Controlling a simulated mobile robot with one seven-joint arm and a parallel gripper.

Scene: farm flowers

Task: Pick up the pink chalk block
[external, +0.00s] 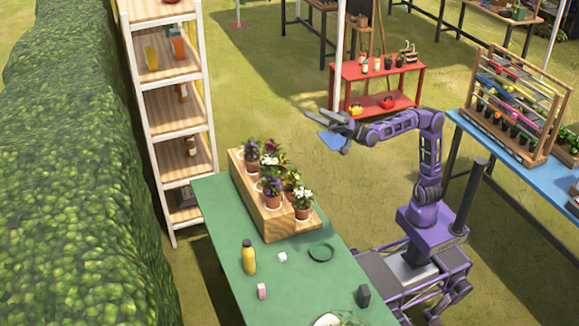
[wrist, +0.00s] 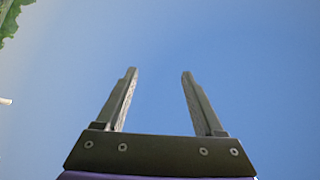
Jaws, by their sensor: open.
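The pink chalk block (external: 262,291) stands on the green table (external: 225,230), near its left front edge. It is small and upright, with a paler top. My gripper (external: 325,122) is raised in the air, beyond and above the table, well away from the pink block. In the wrist view my gripper (wrist: 158,75) is open, with nothing between the two fingers. Behind the fingers there is mostly blue, and the pink block is not in that view.
A yellow bottle (external: 249,258), a white cube (external: 283,257), a green ring-shaped dish (external: 321,251) and a dark block (external: 363,296) stand around the pink block. A wooden stand (external: 277,226) with several potted flowers fills the table's far end. A shelf (external: 158,105) stands behind it.

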